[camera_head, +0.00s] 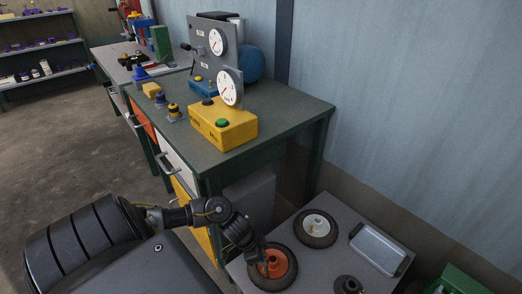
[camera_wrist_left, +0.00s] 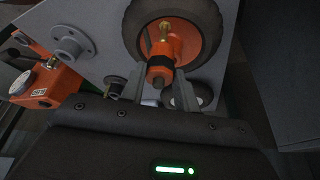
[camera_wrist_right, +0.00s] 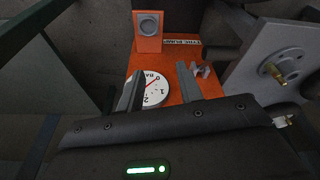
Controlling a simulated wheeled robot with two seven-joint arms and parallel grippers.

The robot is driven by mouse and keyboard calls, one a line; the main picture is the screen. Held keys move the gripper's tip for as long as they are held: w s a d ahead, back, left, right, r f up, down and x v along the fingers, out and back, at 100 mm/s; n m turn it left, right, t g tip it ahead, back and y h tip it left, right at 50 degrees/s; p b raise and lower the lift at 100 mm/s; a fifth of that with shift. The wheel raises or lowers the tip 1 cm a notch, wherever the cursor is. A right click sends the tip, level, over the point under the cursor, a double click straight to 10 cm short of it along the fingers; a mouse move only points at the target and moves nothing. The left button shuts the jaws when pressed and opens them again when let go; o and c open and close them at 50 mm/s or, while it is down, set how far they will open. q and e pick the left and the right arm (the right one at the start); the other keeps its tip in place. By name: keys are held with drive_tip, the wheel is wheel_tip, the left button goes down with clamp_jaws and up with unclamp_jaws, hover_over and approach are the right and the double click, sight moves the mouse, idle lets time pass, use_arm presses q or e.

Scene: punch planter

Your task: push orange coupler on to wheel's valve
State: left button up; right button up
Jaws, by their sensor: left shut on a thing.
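The orange coupler (camera_wrist_left: 160,70), with a black band, sits between the fingers of my left gripper (camera_wrist_left: 161,88), which is shut on it. The black-tyred wheel (camera_wrist_left: 205,25) with an orange hub is just past it, and its brass valve (camera_wrist_left: 165,29) lines up with the coupler's far end. They look close or touching; I cannot tell whether the coupler is seated. In the head view, my left gripper (camera_head: 258,254) is over this wheel (camera_head: 288,276). My right gripper (camera_wrist_right: 158,88) is open and empty, in front of an orange pump box with a gauge (camera_wrist_right: 154,90).
A second wheel (camera_head: 316,228) with a pale hub and a metal tray (camera_head: 377,249) lie on the grey cart top (camera_head: 345,212). A workbench (camera_head: 285,104) bears a yellow gauge box (camera_head: 222,128). A grey flange (camera_wrist_left: 72,43) is left in the left wrist view.

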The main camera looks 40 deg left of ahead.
use_arm(q)
drive_tip(key=shift+f+b, duration=0.75)
drive_tip(key=shift+f, duration=0.7)
use_arm(e)
drive_tip(key=shift+f, duration=0.75)
use_arm(q)
drive_tip(key=o, duration=1.1)
drive_tip(key=shift+c, duration=0.2)
drive_tip(key=p+v, duration=0.4)
drive_tip(key=v, duration=0.7)
use_arm(e)
wheel_tip(320, 180, down, 7)
drive_tip(key=s, duration=0.1)
drive_tip(key=shift+s, duration=0.2)
